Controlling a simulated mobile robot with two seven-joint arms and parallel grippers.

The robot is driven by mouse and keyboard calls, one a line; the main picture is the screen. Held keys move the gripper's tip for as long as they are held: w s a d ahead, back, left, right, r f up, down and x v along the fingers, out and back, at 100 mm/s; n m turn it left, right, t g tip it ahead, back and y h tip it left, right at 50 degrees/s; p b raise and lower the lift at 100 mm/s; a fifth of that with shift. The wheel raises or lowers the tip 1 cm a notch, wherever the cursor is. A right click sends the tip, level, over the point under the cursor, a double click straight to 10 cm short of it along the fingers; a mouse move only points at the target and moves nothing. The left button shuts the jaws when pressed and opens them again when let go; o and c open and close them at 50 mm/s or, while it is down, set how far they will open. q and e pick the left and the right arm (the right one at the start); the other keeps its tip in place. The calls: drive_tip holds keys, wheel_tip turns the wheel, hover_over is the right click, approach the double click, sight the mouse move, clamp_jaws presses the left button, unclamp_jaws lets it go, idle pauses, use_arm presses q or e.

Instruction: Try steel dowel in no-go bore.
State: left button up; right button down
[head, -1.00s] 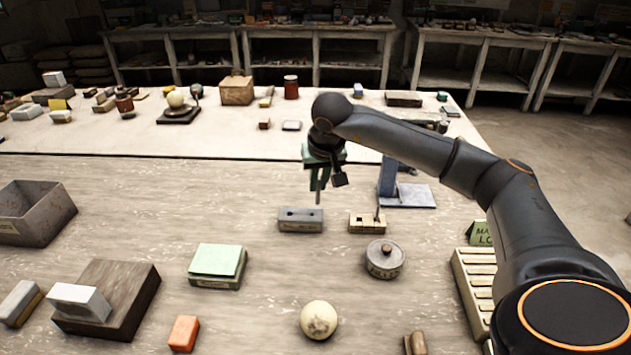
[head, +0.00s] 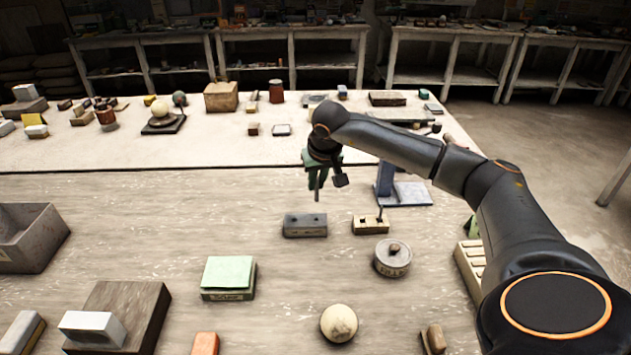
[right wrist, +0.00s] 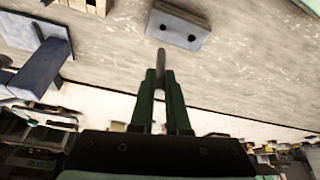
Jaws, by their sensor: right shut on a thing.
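My right gripper (head: 317,178) is shut on the steel dowel (head: 317,194), which hangs upright, tip down. The dowel's tip is above and apart from the grey two-hole block (head: 305,232). In the right wrist view the green fingers (right wrist: 160,90) hold the dowel (right wrist: 161,60), and the grey block (right wrist: 178,28) with two dark bores lies beyond its tip. Which bore is the no-go one I cannot read. A tan block (head: 366,229) with a pin standing in it is to the right. My left gripper is not in view.
A round grey weight (head: 391,262), a pale sphere (head: 339,323) and a green-topped block (head: 228,276) stand nearer. A blue-grey stand (head: 402,194) is behind the tan block. An open grey bin (head: 35,250) is at the left. Bare table surrounds the grey block.

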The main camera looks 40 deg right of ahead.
sight(317, 197)
idle(0.3)
drive_tip(key=shift+f+b, duration=1.4)
drive_tip(key=shift+f, duration=1)
drive_tip(key=shift+p, duration=0.3)
drive_tip(key=shift+f+b, duration=0.6)
drive_tip(key=shift+f, duration=0.2)
drive_tip(key=shift+r, duration=0.15)
drive_tip(key=shift+r+p, duration=0.4)
drive_tip(key=shift+p, duration=0.1)
idle(1.4)
